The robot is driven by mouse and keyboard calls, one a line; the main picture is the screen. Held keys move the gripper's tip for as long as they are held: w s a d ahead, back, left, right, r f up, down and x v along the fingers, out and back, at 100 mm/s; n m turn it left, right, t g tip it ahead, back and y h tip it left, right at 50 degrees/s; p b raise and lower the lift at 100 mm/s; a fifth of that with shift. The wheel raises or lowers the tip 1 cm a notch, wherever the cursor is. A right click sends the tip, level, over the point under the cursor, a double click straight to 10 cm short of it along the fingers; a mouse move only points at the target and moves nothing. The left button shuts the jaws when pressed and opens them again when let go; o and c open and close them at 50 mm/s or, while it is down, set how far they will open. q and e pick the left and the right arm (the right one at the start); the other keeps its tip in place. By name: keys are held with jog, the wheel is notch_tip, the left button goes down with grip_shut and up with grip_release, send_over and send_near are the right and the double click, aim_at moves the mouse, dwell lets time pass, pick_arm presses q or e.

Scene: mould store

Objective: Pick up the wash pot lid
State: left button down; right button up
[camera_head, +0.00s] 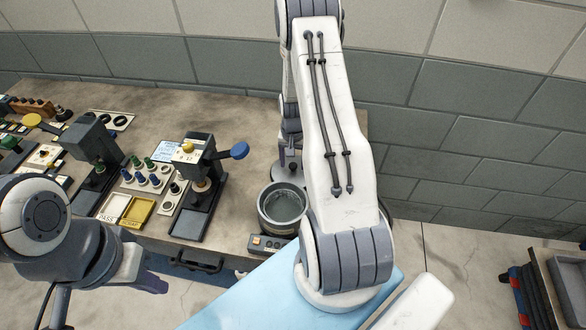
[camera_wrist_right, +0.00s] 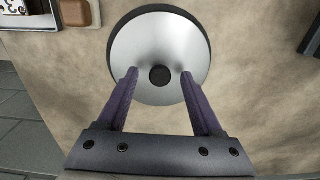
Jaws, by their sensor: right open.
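The wash pot lid (camera_wrist_right: 160,38) is a round silver disc with a dark rim and a black knob (camera_wrist_right: 160,76) at its middle. It lies on the worktop in the right wrist view. My right gripper (camera_wrist_right: 159,74) is open, its purple fingertips on either side of the knob with gaps between. In the head view the lid (camera_head: 288,174) shows partly behind my right arm, beside the open wash pot (camera_head: 283,207). My right gripper (camera_head: 290,138) is partly hidden there by the arm. My left gripper (camera_head: 150,284) hangs in front of the bench; its opening is unclear.
A small control box (camera_head: 268,244) sits in front of the pot. A brown block (camera_wrist_right: 80,12) lies near the lid.

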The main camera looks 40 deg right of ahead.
grip_shut()
jog(key=shift+r, duration=0.1)
dwell(0.3)
